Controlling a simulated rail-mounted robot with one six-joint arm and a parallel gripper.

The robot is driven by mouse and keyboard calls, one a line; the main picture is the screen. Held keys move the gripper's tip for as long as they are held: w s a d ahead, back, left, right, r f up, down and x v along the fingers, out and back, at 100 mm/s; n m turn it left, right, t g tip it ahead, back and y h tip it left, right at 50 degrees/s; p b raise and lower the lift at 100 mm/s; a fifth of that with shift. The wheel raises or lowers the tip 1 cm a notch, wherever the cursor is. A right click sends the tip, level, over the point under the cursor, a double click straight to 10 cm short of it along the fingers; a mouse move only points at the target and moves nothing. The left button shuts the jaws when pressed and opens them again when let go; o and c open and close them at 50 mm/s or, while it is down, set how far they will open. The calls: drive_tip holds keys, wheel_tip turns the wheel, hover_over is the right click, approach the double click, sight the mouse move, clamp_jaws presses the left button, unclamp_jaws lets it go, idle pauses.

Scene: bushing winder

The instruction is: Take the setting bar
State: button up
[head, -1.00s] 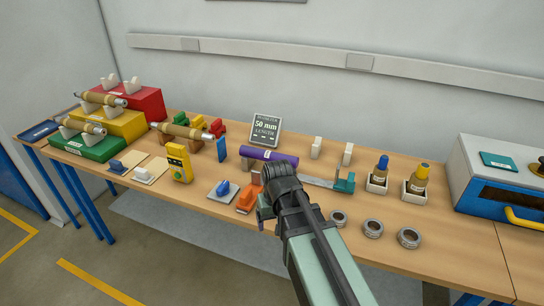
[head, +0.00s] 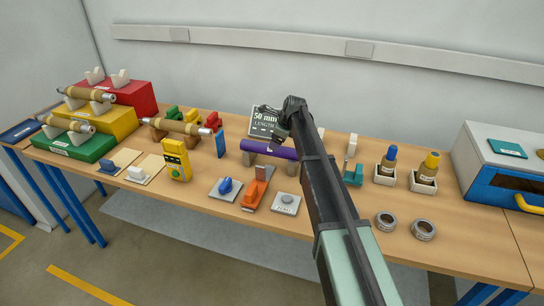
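A purple bar (head: 270,150) with a small white label, which I take to be the setting bar, rests across grey supports in the middle of the bench. My gripper (head: 272,124) is above and behind the bar in the picture, in front of the grey "50 mm length" sign (head: 259,114). I cannot tell whether it touches the bar. The gripper's fingers are small and dark, and their opening cannot be made out. My arm covers the bench to the right of the bar.
An orange tool (head: 254,193), a blue-knobbed plate (head: 225,187) and a grey round-topped pad (head: 286,203) lie in front of the bar. A yellow device (head: 176,159) stands left. Bottles (head: 386,165) and grey rings (head: 423,229) are to the right.

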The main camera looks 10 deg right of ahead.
drive_tip(key=x, duration=0.2)
drive_tip(key=shift+f+b, duration=0.3)
drive_tip(key=shift+b, duration=0.1)
drive_tip(key=shift+w+r, duration=0.1)
drive_tip(key=b+x, duration=0.4)
drive_tip(key=x, duration=0.1)
drive_tip(key=shift+d+b, duration=0.3)
drive_tip(key=shift+a+f, duration=0.15)
drive_tip(key=shift+f, duration=0.05)
drive_tip(key=shift+r, duration=0.25)
drive_tip(key=c, duration=1.4)
drive_tip(key=shift+o, duration=0.2)
